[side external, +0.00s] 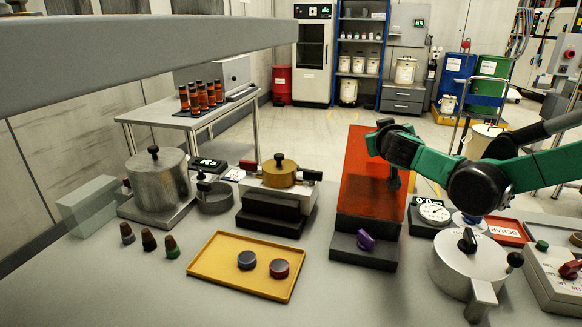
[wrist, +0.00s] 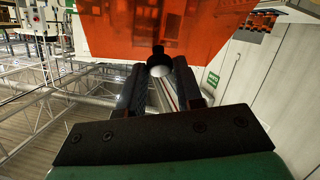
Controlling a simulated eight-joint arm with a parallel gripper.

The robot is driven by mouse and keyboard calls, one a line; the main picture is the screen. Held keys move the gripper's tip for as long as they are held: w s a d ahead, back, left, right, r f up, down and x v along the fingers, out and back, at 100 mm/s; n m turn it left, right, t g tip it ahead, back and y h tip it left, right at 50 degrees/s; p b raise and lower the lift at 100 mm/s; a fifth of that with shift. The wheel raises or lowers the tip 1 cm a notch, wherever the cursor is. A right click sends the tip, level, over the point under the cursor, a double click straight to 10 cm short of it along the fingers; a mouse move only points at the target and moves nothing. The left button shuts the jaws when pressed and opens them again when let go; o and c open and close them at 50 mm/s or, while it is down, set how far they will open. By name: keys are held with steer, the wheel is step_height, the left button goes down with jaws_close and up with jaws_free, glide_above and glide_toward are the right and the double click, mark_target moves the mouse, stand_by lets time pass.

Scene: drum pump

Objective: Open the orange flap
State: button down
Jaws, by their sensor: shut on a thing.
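The orange flap (side external: 362,190) is a see-through orange panel above a dark base (side external: 364,250), right of the middle in the side external view. How far it is tilted is hard to tell. In the wrist view the flap (wrist: 150,25) fills the top middle. A black knob (wrist: 158,51) stands out from its edge, between my fingertips. My gripper (wrist: 158,68) is shut on this knob. In the side external view my gripper (side external: 394,180) is at the flap's right side, dark and partly hard to make out.
A purple knob (side external: 365,240) sits on the front of the base. A yellow tray (side external: 215,275) with two round caps lies to the left. A metal pot (side external: 470,262) and a dial gauge (side external: 434,212) stand close on the right. A grey beam (side external: 130,45) crosses the upper left.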

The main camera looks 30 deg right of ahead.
steer(key=s+a+f+t+h, duration=0.1)
steer(key=s+a+t, duration=0.1)
steer(key=s+a, duration=0.7)
steer(key=shift+a+t+h, duration=0.25)
steer(key=shift+t+h, duration=0.05)
stand_by(0.4)
steer(key=c, duration=0.7)
jaws_free()
steer(key=shift+o, duration=0.5)
steer(key=shift+d, duration=0.1)
steer(key=shift+s, duration=0.15)
